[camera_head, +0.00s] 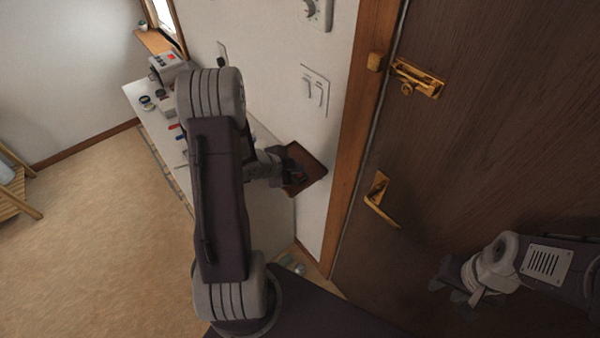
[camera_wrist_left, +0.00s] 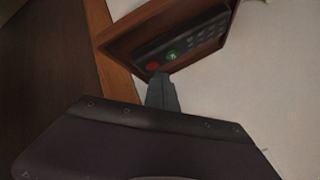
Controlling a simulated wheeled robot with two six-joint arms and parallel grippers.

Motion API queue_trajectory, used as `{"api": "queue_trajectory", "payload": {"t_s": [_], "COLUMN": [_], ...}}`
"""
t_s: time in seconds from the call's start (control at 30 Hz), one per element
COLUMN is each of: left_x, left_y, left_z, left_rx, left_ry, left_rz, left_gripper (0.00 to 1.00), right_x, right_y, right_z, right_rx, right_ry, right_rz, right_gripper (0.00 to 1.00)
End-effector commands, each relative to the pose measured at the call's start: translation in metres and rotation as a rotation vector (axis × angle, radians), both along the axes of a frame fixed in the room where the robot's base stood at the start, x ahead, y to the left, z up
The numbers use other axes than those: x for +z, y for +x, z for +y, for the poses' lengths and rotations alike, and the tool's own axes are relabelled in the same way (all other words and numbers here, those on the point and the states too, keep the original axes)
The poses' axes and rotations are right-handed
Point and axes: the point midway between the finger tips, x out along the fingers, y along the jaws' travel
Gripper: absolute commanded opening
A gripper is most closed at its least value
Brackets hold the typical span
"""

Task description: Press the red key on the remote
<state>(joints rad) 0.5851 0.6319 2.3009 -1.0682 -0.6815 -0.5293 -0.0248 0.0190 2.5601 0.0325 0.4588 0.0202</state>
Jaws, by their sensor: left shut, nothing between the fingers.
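The remote (camera_wrist_left: 187,43) is dark with rows of small keys and lies in a brown wooden holder (camera_wrist_left: 118,42) by the white wall. The red key (camera_wrist_left: 152,66) is at its near left end, beside a green-lit key (camera_wrist_left: 172,55). In the head view the holder (camera_head: 313,168) is partly hidden by my left gripper (camera_head: 292,177). My left gripper (camera_wrist_left: 160,78) is shut and empty, its tips just below the red key; I cannot tell whether they touch. My right gripper (camera_head: 456,294) is open and empty, low at the right.
A brown door (camera_head: 480,130) with brass latch (camera_head: 417,78) and handle (camera_head: 380,202) fills the right. A white counter (camera_head: 155,125) with small items runs behind my left arm. Light switches (camera_head: 314,90) are on the wall above the holder.

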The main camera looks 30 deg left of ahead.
Motion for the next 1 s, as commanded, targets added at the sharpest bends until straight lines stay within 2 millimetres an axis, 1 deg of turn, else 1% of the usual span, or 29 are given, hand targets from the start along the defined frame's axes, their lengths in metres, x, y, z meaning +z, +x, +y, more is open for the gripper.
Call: {"api": "queue_trajectory", "payload": {"t_s": [0.03,0.07,0.37,0.47,0.83,0.9,1.0], "left_x": [0.007,0.008,0.008,0.016,0.064,0.069,0.068], "left_y": [0.000,0.000,0.000,0.000,0.000,0.000,0.000], "left_z": [0.000,0.000,0.000,0.000,0.000,0.000,0.000], "left_rx": [0.000,0.000,0.000,0.000,0.000,0.000,0.000], "left_ry": [0.000,0.000,0.000,0.000,0.000,0.000,0.000], "left_rz": [0.000,0.000,0.000,0.000,0.000,0.000,0.000], "left_gripper": [0.00,0.00,0.00,0.00,0.00,0.00,0.00], "right_x": [0.007,0.008,0.008,0.016,0.062,0.067,0.065], "right_y": [0.000,0.000,0.000,0.000,0.000,0.000,0.000], "right_z": [0.000,0.000,0.000,0.000,0.000,0.000,0.000], "right_rx": [0.000,0.000,0.000,0.000,0.000,0.000,0.000], "right_ry": [0.000,0.000,0.000,0.000,0.000,0.000,0.000], "right_rz": [0.000,0.000,0.000,0.000,0.000,0.000,0.000], "right_gripper": [0.36,0.36,0.36,0.36,0.36,0.36,0.36]}}
